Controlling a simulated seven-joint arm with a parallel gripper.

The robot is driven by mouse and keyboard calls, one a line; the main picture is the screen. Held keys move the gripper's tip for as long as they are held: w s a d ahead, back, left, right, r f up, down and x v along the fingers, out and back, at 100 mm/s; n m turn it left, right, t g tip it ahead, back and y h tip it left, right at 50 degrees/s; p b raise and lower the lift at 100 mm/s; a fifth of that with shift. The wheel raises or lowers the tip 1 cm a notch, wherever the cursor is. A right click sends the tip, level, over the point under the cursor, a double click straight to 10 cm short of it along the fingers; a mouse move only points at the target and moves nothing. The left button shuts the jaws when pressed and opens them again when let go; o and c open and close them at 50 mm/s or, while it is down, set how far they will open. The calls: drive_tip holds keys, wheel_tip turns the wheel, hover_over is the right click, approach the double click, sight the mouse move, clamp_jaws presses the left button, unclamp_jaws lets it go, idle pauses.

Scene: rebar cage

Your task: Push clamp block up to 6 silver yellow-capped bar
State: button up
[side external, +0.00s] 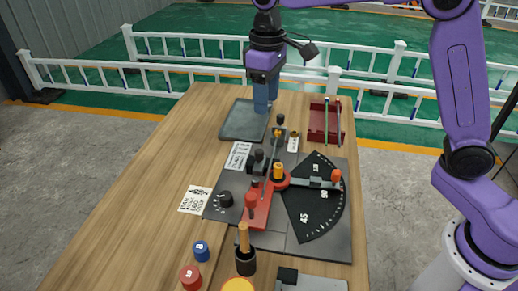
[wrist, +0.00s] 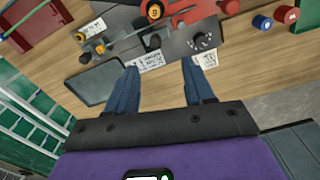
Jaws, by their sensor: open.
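My gripper (side external: 263,109) hangs, fingers down, at the right part of the grey tray at the back of the table. In the wrist view its two blue fingers (wrist: 158,66) are apart with nothing between them. A thin silver bar with a yellow cap (side external: 277,133) lies along the bending jig; its cap also shows in the wrist view (wrist: 100,48). A small dark block, seemingly the clamp block (side external: 258,161), stands beside the bar on the jig plate, apart from my gripper. It also seems to show in the wrist view (wrist: 153,42). Whether block and bar touch is unclear.
The jig has a red lever (side external: 258,210), a black angle dial (side external: 318,205) and a black knob (side external: 225,199). A dark red rack (side external: 317,121) holding bars stands right of the grey tray (side external: 235,128). Blue (side external: 201,250) and red (side external: 190,277) pieces stand in front. The table's left side is clear.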

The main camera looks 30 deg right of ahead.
sight(259, 150)
drive_tip(key=shift+m, duration=0.3)
drive_tip(key=w+f, duration=0.1)
drive_tip(key=f, duration=0.4)
drive_tip(key=w+f, duration=0.1)
drive_tip(key=f, duration=1.1)
drive_tip(key=shift+w+f, duration=0.15)
drive_tip(key=shift+w, duration=0.25)
clamp_jaws()
